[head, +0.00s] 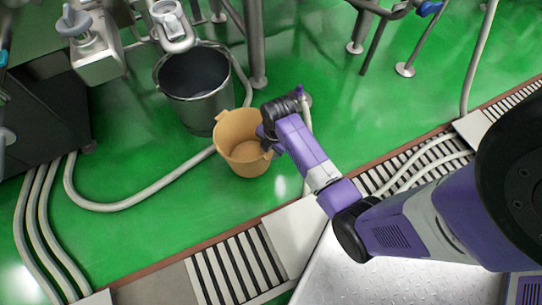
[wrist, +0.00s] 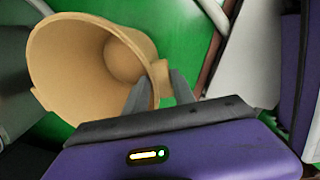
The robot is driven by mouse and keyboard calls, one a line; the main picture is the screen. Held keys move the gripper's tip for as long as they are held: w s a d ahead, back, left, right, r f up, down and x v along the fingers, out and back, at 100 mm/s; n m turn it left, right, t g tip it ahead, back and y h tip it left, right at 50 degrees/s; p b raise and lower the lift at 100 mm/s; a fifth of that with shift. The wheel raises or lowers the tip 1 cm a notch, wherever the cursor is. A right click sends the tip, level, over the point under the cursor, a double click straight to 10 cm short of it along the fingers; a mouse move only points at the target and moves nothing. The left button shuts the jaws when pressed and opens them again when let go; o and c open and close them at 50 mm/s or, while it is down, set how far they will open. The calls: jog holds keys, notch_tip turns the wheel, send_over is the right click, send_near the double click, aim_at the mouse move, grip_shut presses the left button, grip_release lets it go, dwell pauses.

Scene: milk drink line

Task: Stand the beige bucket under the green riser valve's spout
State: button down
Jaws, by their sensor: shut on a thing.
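The beige bucket (head: 238,150) is at the middle of the head view, open top up, just in front of a dark grey bucket. My gripper (head: 268,142) is shut on its rim at the right side. In the wrist view the bucket (wrist: 75,65) fills the upper left, with its inside showing, and my fingers (wrist: 160,90) pinch a tab on its rim. I cannot tell whether its base touches the floor. I cannot make out a green riser valve or its spout in either view.
The dark grey bucket (head: 194,85) stands close behind the beige one, below a grey metal fitting (head: 172,25). A pale hose (head: 130,200) curves over the green floor at left. Metal legs (head: 257,50) stand at the back. Green floor is clear to the right (head: 350,115).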

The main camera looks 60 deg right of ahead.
notch_tip(320, 180, down, 3)
jog(key=shift+f+b, duration=0.2)
jog(key=shift+b, duration=0.55)
jog(key=c, duration=1.1)
grip_release()
jog(key=shift+o, duration=0.2)
